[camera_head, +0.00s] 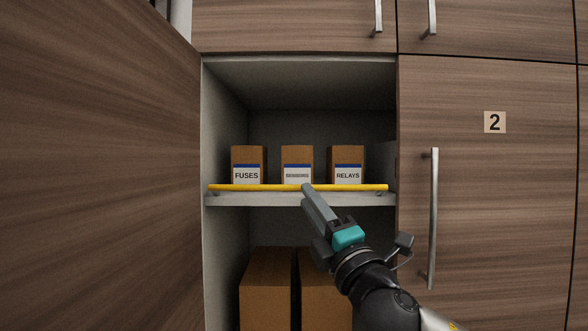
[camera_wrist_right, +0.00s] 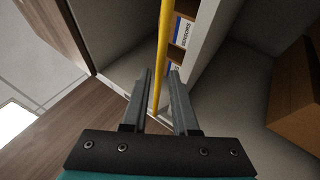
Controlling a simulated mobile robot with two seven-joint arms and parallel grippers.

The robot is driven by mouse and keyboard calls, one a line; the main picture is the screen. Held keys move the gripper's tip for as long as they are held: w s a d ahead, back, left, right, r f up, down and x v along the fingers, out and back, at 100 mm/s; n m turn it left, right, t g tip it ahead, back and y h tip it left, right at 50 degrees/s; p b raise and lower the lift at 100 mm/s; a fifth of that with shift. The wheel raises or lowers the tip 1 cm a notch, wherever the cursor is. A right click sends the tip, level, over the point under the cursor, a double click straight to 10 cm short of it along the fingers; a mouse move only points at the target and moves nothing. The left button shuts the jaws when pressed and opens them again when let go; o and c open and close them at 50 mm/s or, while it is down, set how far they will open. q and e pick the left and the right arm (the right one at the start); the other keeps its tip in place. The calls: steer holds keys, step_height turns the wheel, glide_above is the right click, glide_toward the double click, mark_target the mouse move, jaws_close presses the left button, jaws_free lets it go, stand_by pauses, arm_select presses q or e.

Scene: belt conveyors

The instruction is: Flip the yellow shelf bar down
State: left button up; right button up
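The yellow shelf bar (camera_head: 250,187) runs level along the front edge of the shelf (camera_head: 240,200), in front of three labelled boxes. My right gripper (camera_head: 307,188) reaches up from the lower right, its fingertips at the bar near its middle. In the right wrist view the yellow bar (camera_wrist_right: 163,40) passes between the two fingertips of my right gripper (camera_wrist_right: 159,75). The fingers are apart, with a gap showing beside the bar. Whether a finger touches the bar I cannot tell. My left gripper is not in view.
Boxes marked FUSES (camera_head: 247,158) and RELAYS (camera_head: 347,158) flank a third box (camera_head: 297,158). Large cartons (camera_head: 268,290) stand below the shelf. An open door (camera_head: 100,170) bounds the left; a closed door with a long handle (camera_head: 433,220) bounds the right.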

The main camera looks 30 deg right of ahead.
mark_target(299, 186)
steer(key=shift+p+x, duration=1.75)
steer(key=shift+x, duration=2.05)
jaws_close()
